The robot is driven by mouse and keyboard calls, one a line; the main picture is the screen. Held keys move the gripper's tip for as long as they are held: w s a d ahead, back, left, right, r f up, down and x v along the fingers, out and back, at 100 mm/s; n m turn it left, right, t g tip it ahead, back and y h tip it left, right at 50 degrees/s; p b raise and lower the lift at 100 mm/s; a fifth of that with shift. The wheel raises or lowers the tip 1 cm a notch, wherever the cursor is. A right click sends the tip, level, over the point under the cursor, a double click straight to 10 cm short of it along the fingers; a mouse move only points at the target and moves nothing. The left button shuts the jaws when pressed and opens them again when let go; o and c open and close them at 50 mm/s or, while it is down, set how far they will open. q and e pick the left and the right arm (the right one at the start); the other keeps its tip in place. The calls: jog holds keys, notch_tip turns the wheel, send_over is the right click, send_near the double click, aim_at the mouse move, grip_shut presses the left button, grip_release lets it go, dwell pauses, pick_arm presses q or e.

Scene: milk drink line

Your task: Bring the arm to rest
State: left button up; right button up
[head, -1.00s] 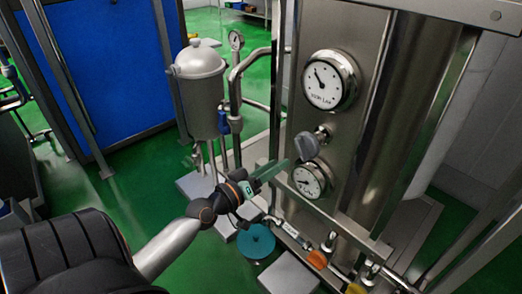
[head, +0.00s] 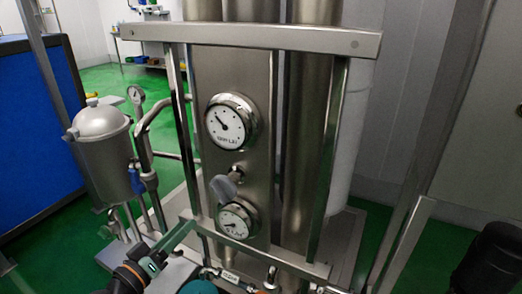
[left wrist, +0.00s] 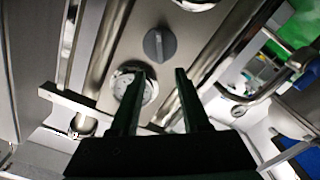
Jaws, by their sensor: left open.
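My left gripper (head: 186,230) is at the bottom left of the head view, below and left of the grey valve knob (head: 222,188). Its two dark green fingers are apart with nothing held between them, as the left wrist view (left wrist: 159,74) shows. The knob (left wrist: 159,45) is beyond the fingertips there, apart from them. The lower gauge (head: 237,221) is just right of the fingertips in the head view. The upper gauge (head: 227,121) is above the knob on the steel panel. My right gripper is not in view.
A steel frame bar (head: 262,252) crosses in front of the panel, close to my left gripper. A grey lidded vessel (head: 103,150) with pipes stands at the left.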

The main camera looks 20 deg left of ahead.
pick_arm(q)
jog(key=s+d+f+m+g+h, duration=0.1)
jog(key=s+d+f+m+g, duration=0.4)
jog(key=d+f, duration=0.6)
jog(key=s+d+f+m+g+h, duration=0.1)
jog(key=s+d+f+m+g, duration=0.4)
jog(key=d+f, duration=0.55)
jog(key=s+a+r+n+t+p, duration=0.1)
jog(key=s+a+r+n+p, duration=0.1)
jog(key=r+p, duration=0.9)
jog(key=s+a+p, duration=0.1)
jog(key=p, duration=0.5)
jog(key=shift+r+y, duration=0.25)
jog(key=shift+y, duration=0.15)
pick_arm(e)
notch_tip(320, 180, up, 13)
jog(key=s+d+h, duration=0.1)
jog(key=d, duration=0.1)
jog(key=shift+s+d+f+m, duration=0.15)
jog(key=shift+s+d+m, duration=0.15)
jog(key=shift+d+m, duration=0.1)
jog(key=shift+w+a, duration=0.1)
